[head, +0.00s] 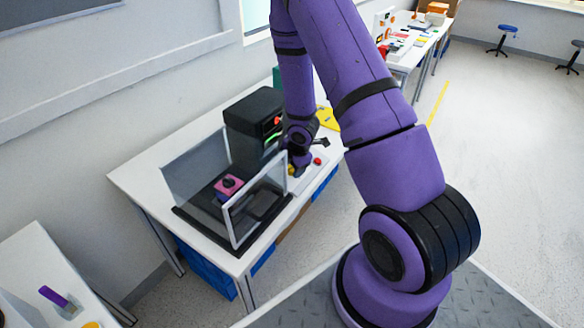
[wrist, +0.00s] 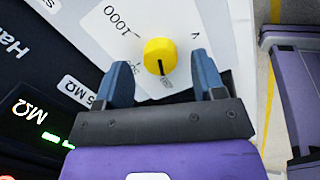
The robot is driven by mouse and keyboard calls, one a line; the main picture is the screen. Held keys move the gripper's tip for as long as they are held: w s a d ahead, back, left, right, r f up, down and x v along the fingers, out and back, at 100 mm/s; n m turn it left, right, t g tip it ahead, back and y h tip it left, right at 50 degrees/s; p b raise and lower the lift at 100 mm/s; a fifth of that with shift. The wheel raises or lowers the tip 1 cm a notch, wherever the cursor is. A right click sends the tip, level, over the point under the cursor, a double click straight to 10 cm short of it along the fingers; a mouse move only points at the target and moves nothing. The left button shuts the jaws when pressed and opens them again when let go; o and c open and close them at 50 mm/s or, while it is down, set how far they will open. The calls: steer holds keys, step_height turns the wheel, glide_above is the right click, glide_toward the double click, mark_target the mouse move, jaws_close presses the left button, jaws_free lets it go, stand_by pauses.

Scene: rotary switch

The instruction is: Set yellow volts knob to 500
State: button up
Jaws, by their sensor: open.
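The yellow knob (wrist: 158,50) sits on a white panel (wrist: 150,15) in the wrist view. A black pointer line on it points down in the picture, toward my gripper's palm. A "1000" mark is at its upper left and a "V" at its right; another mark is partly hidden by the left finger. My gripper (wrist: 163,66) is open, with one blue finger left and one right of the knob, gaps showing on both sides. In the head view the yellow knob (head: 291,170) is small beside my gripper (head: 298,166).
A black tester (wrist: 40,100) with a green display reading MΩ is at the left in the wrist view. In the head view, a clear-walled box (head: 198,165) stands left on the white table (head: 138,178). A red knob (head: 317,161) is right of my gripper.

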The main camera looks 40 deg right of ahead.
steer(key=shift+x, duration=0.8)
steer(key=c, duration=0.9)
